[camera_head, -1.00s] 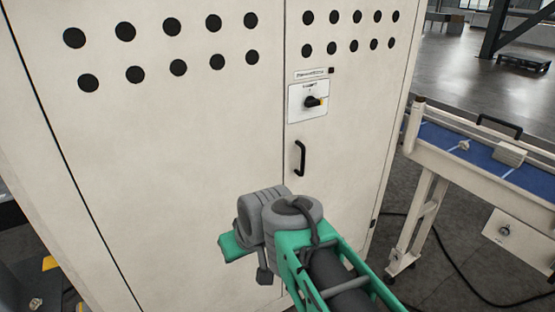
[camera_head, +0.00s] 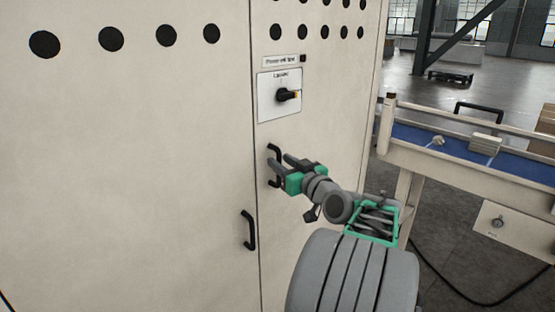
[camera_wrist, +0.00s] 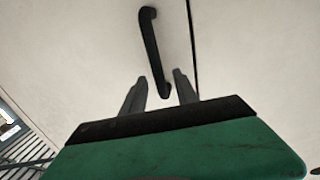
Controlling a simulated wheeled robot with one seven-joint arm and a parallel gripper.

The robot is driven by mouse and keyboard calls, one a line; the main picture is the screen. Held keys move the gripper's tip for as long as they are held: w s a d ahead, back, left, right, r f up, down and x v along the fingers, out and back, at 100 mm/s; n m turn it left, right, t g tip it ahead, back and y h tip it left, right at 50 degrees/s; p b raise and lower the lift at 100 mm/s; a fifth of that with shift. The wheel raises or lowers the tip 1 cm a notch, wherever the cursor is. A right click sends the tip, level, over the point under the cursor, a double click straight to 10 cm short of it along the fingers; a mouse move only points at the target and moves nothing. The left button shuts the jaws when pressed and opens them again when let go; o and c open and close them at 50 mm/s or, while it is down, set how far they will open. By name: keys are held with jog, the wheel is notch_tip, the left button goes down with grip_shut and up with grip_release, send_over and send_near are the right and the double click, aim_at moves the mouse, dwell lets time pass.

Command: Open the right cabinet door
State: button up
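The right cabinet door (camera_head: 320,130) is cream and looks shut, flush along the seam with the left door (camera_head: 150,150). Its black handle (camera_head: 273,152) is upright near the seam, below the rotary switch. My gripper (camera_head: 279,165) is at this handle, with its fingers pointing toward the door. In the wrist view the two dark fingers (camera_wrist: 160,88) are apart, and one end of the black handle (camera_wrist: 151,45) lies between them. I cannot tell whether either finger touches it. In the head view the fingers hide part of the handle.
The left door has its own black handle (camera_head: 248,230), lower and across the seam. A rotary switch (camera_head: 285,96) sits on a white plate above the right handle. A blue-topped conveyor table (camera_head: 420,140) stands to the right of the cabinet, with dark floor between.

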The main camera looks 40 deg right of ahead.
jog(key=shift+w+d, duration=0.15)
jog(key=shift+w, duration=0.75)
jog(key=shift+c, duration=0.3)
grip_shut()
dwell(0.4)
